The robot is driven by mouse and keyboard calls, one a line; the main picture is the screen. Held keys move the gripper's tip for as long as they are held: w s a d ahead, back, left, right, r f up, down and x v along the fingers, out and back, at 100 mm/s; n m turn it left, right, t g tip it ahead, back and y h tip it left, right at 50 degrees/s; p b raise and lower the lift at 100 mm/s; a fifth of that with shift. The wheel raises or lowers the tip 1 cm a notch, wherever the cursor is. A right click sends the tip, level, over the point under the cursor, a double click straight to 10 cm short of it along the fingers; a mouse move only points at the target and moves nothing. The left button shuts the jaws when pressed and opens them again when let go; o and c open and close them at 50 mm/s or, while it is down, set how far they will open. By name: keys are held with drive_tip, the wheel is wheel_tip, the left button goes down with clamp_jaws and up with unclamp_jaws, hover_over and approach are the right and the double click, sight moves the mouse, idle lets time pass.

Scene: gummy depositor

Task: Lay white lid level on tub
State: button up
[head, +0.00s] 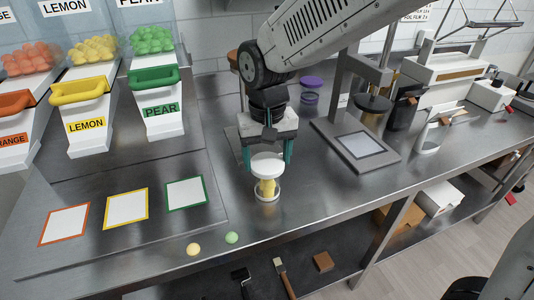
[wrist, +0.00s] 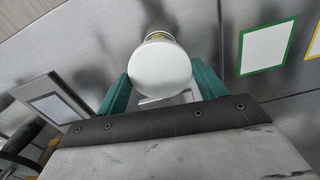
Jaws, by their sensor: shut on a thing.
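The white lid (head: 267,164) is held between the teal fingers of my gripper (head: 268,158), which points down over the bench. In the wrist view the round lid (wrist: 160,72) sits between the two fingertips (wrist: 162,85). The clear tub (head: 267,196) stands on the metal bench right under the lid, with yellow contents showing. In the wrist view only a small part of the tub (wrist: 159,36) shows past the lid's edge. The lid hides the tub's rim, so I cannot tell whether they touch or whether the lid is level.
Lemon (head: 86,122) and pear (head: 158,108) dispensers are at left above coloured-framed mats (head: 186,193). A yellow gummy (head: 193,249) and green gummy (head: 232,238) lie near the front edge.

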sight(268, 163)
drive_tip(key=shift+f, duration=0.15)
drive_tip(key=shift+f, duration=0.55)
drive_tip(key=o, duration=1)
drive_tip(key=shift+o, duration=0.2)
wheel_tip(268, 163, up, 8)
drive_tip(key=shift+f, duration=0.1)
